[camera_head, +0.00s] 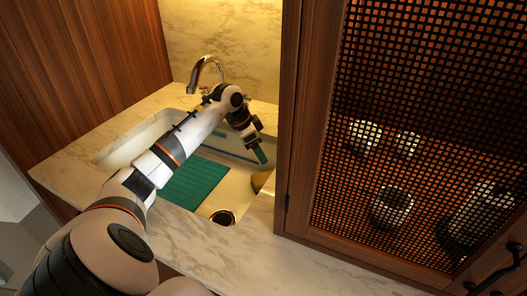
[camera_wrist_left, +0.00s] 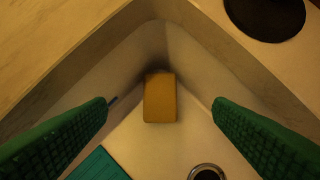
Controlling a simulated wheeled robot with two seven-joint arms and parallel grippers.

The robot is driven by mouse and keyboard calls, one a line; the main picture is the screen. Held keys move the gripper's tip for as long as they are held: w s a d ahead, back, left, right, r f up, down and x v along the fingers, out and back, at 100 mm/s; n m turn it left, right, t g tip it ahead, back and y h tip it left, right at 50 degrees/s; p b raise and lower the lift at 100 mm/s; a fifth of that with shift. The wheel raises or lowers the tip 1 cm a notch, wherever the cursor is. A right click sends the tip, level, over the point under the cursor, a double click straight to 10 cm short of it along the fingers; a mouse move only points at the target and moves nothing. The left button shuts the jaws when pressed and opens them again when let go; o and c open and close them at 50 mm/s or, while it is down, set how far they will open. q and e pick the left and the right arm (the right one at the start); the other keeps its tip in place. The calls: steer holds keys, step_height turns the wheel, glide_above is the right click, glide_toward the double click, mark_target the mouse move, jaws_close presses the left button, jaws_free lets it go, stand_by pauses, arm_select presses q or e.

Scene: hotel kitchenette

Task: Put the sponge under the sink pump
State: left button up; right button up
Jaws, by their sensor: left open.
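A yellow-orange sponge (camera_wrist_left: 160,98) sits in a corner of the sink basin. My left gripper (camera_head: 260,155) has green fingers and is over the right part of the sink, above the sponge. In the left wrist view its fingers are apart, one on each side of the sponge, not touching it. A chrome faucet (camera_head: 205,64) curves up behind the sink (camera_head: 118,152). I cannot make out a separate sink pump. My right gripper is not in view.
A green ribbed mat (camera_head: 195,184) lies in the basin, with the drain (camera_head: 222,217) near it. A wooden cabinet (camera_head: 303,130) with a mesh door stands close on the right. A dark round shape (camera_wrist_left: 265,14) is on the counter beside the basin corner.

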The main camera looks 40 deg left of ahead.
arm_select(q)
steer(key=v, duration=0.3)
steer(key=shift+s+r, duration=0.1)
steer(key=shift+r, duration=0.2)
steer(key=shift+f, duration=0.1)
